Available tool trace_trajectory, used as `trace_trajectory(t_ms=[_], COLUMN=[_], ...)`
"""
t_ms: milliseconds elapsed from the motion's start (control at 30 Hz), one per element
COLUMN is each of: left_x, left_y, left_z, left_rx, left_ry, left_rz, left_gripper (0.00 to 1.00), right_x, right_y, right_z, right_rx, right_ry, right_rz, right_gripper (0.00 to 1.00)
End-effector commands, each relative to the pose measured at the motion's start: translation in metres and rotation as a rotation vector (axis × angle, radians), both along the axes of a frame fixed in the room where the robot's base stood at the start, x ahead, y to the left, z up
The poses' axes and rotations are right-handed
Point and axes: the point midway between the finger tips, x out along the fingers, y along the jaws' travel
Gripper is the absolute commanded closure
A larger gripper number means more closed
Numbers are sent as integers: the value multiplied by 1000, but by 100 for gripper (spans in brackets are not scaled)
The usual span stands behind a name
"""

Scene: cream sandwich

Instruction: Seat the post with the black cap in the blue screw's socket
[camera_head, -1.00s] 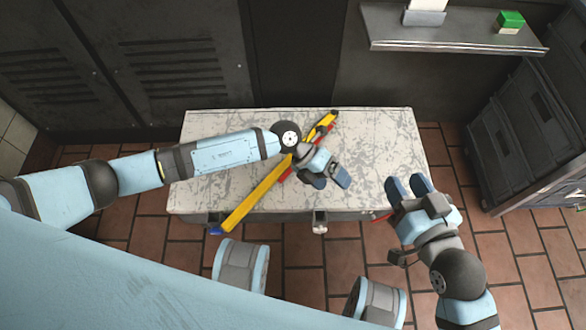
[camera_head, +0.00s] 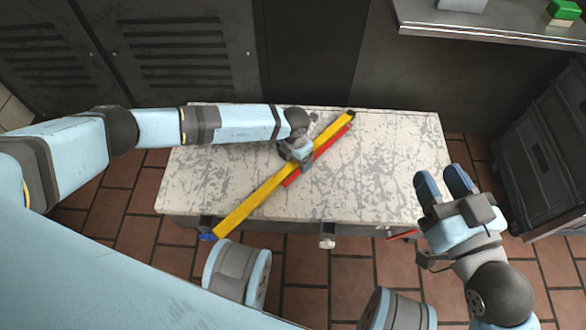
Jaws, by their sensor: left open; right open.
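A long yellow post (camera_head: 255,198) with a black cap (camera_head: 350,114) at its far right end lies diagonally across the worn white table. Its near end reaches the front left edge, close to the blue screw (camera_head: 207,237). A shorter red bar (camera_head: 325,151) lies alongside its far part. My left gripper (camera_head: 306,167) is open, low over the middle of the yellow post; the arm and wrist hide part of it, and I cannot tell whether it touches. My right gripper (camera_head: 443,178) is open and empty beyond the table's right front corner. The screw's socket cannot be made out.
The white table (camera_head: 390,170) is clear on its right side. A grey-white screw (camera_head: 327,242) and a red piece (camera_head: 402,234) sit along its front edge. A shelf (camera_head: 490,35) with a green block (camera_head: 565,10) is at the upper right. Dark cabinets stand behind and to the right.

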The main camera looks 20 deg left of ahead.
Motion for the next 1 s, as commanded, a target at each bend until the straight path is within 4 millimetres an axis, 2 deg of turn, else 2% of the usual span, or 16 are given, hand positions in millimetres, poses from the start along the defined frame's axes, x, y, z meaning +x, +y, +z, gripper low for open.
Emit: trace_trajectory(t_ms=[167, 300, 433, 700, 733, 767, 1000], left_x=[1, 3, 3, 4, 4, 3, 3], left_y=[-1, -1, -2, -2, -2, -2, -2], left_z=[-12, -33, -51, -54, -54, -54, -54], left_rx=[-1, -1, 0, -1, -1, -1, -1], left_ry=[0, 0, 1, 0, 0, 0, 0], left_rz=[-1, 0, 0, 0, 0, 0, 0], left_gripper=[17, 17, 17, 17, 19, 26, 81], right_x=[2, 6, 15, 15, 15, 15, 14], right_y=[-2, -4, -10, -11, -11, -11, -11], right_z=[-4, -11, 2, 6, 6, 6, 5], right_rx=[-20, -53, -115, -129, -129, -130, -127], right_ry=[-27, -91, -205, -229, -229, -228, -224], right_rz=[-2, -9, -9, -10, -10, -10, -10], right_gripper=[55, 55, 55, 55, 55, 55, 55])
